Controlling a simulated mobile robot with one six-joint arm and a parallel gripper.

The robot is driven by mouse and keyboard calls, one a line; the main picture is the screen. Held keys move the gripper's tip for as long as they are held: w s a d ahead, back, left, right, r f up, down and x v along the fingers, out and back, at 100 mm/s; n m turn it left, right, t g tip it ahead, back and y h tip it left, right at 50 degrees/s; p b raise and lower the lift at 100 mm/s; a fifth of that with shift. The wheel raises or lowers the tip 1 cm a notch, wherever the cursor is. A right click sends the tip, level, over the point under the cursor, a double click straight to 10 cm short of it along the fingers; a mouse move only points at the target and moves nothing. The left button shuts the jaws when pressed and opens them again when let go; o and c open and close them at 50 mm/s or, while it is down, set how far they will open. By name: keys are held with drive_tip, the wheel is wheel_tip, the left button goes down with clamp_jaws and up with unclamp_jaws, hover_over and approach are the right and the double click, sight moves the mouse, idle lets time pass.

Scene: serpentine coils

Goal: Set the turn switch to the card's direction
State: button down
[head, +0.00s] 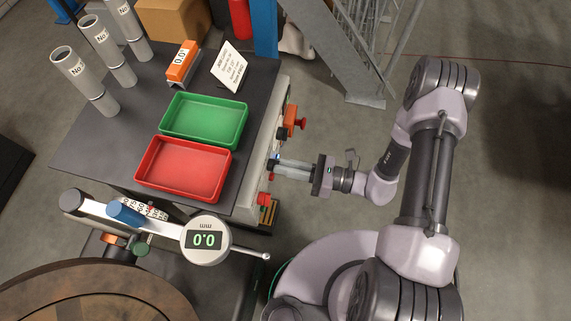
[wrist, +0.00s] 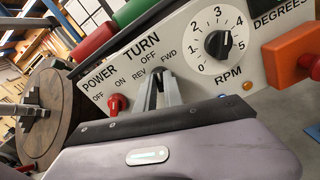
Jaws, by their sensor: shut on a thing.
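My gripper (wrist: 162,92) has its two fingers close together at the turn switch, under the TURN label (wrist: 139,45) with REV, OFF and FWD marks. The switch knob is hidden between the fingers, so I cannot tell its pointing direction. In the head view my gripper (head: 274,165) reaches from the right to the panel (head: 250,185) on the table's side. The white card (head: 231,67) leans at the table's back right; its text is too small for me to read surely.
Left of the fingers is the red power switch (wrist: 117,104); right are the black RPM knob (wrist: 218,43) and an orange box (wrist: 292,55). Green (head: 205,118) and red (head: 183,168) trays stand on the table. A gauge reading 0.0 (head: 205,240) is in front.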

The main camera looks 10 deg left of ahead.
drive_tip(key=shift+m+p, duration=0.3)
drive_tip(key=shift+m, duration=1.7)
drive_tip(key=c, duration=1.5)
unclamp_jaws()
drive_tip(key=shift+o, duration=0.2)
drive_tip(key=s+d+p, duration=0.1)
drive_tip(key=d+p, duration=0.1)
drive_tip(key=d, duration=1.5)
drive_tip(key=shift+s+d+p, duration=0.2)
drive_tip(key=shift+p, duration=0.15)
